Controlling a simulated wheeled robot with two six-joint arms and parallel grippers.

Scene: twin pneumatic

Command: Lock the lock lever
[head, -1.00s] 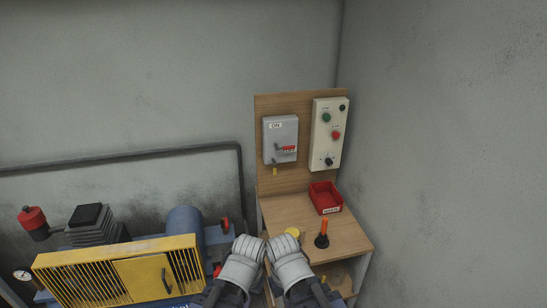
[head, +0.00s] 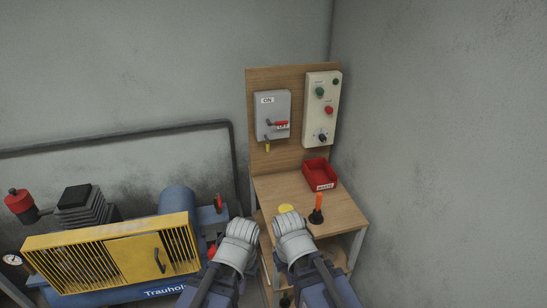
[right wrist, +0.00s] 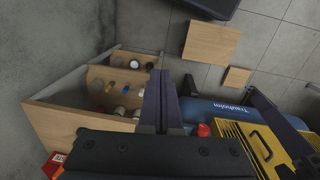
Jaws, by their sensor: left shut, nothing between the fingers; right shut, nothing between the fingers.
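A grey switch box (head: 273,115) marked ON is on the wooden back panel. It bears a red-tipped lever (head: 281,125), and a small yellow piece (head: 267,147) hangs below it. A small red upright handle (head: 218,202) stands at the right end of the blue compressor. I cannot tell which of these is the lock lever. My left gripper (head: 243,226) is shut and empty, in front of the bench beside the compressor. My right gripper (head: 289,220) is shut and empty over the bench's front left part; its closed fingers show in the right wrist view (right wrist: 160,97).
The wooden bench (head: 340,215) carries a red bin (head: 319,174), a yellow disc (head: 285,208) and an orange-handled tool (head: 318,208). A pale control panel (head: 321,108) with buttons is beside the switch box. The compressor's yellow guard (head: 110,255) stands left. A grey wall closes the right.

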